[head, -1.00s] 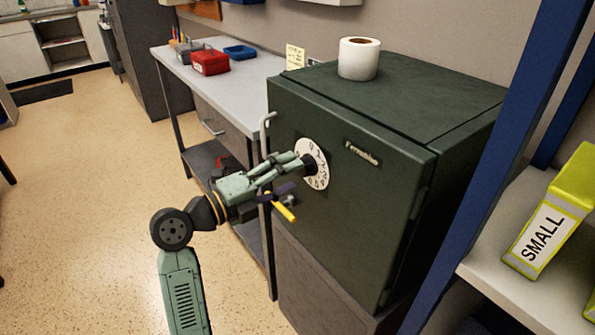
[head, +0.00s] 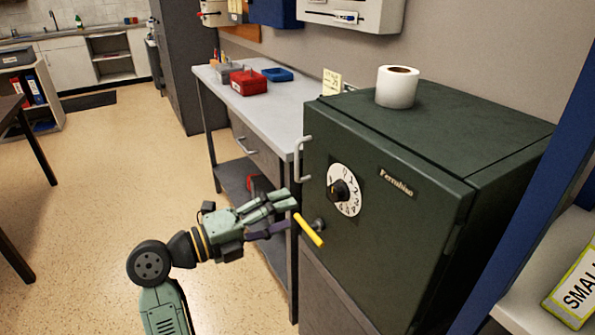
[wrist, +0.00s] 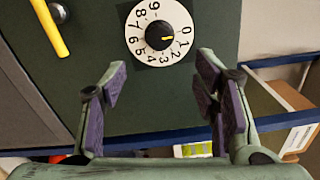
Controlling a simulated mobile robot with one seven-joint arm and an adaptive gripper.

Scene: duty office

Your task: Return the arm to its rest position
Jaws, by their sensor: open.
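My gripper (head: 272,214) is open and empty, held in front of the dark green safe (head: 405,160) to the lower left of its dial. In the wrist view its two purple-padded fingers (wrist: 162,95) stand apart with nothing between them. The white numbered dial (head: 343,190) with a black knob is on the safe door; it also shows clearly in the wrist view (wrist: 178,50), apart from the fingers. A yellow lever handle (head: 308,230) slants below the dial, close to the gripper in the head view. The safe door looks closed.
A grey desk (head: 285,115) with a red box (head: 249,83) and blue tray (head: 277,74) stands left of the safe. A paper roll (head: 396,87) stands on the safe. A blue-post shelf (head: 530,200) is at right. Open floor (head: 100,200) lies to the left.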

